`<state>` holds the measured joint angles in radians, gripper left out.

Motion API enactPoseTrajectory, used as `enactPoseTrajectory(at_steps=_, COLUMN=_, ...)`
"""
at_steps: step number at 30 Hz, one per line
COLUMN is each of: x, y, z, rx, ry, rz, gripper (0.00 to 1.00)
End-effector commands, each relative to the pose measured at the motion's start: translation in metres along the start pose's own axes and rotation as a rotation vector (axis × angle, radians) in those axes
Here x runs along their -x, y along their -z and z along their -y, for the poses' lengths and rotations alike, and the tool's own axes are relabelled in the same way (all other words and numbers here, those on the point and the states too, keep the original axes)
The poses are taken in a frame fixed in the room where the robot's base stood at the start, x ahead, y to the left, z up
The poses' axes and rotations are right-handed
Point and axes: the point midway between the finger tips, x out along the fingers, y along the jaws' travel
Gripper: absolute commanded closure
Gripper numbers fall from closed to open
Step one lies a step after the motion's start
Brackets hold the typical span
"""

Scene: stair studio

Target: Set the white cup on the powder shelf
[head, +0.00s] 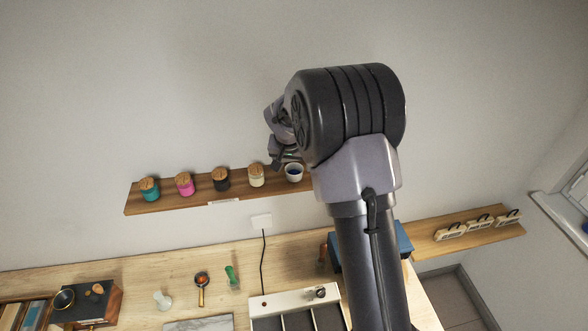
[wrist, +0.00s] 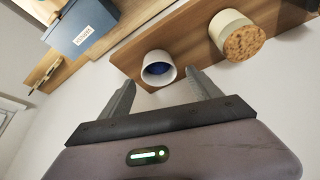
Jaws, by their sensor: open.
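The white cup (head: 294,173), dark blue inside, sits on the wooden wall shelf with the powder jars (head: 160,196), at the right of the cream jar (head: 256,175). In the wrist view the cup (wrist: 158,68) is on the shelf board (wrist: 187,42), its mouth facing the camera. My gripper (wrist: 160,76) is open, one finger towards each side of the cup; I cannot tell whether they touch it. In the head view my gripper (head: 287,155) is just above the cup, partly hidden by my arm, which also covers the shelf's right end.
Teal (head: 149,190), pink (head: 184,184) and black (head: 221,179) jars with cork lids stand along the shelf. A cork-lidded jar (wrist: 236,35) is close beside the cup. Below is a workbench (head: 140,270) with tools and a blue box (head: 403,240). A lower shelf (head: 425,243) holds labelled blocks.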

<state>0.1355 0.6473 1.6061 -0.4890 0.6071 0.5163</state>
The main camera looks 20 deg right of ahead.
Motion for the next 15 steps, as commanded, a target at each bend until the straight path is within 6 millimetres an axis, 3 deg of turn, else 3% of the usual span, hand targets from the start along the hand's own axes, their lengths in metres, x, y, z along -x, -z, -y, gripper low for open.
enactPoseTrajectory(at_steps=6, x=0.054, y=0.0, z=0.001, rx=0.0, ry=0.002, rz=-0.004, gripper=0.27)
enactPoseTrajectory(at_steps=14, x=0.089, y=-0.003, z=0.0, rx=0.0, ry=0.004, rz=0.0, gripper=0.27)
enactPoseTrajectory(at_steps=15, x=0.102, y=-0.006, z=-0.001, rx=0.001, ry=0.014, rz=-0.002, gripper=0.27)
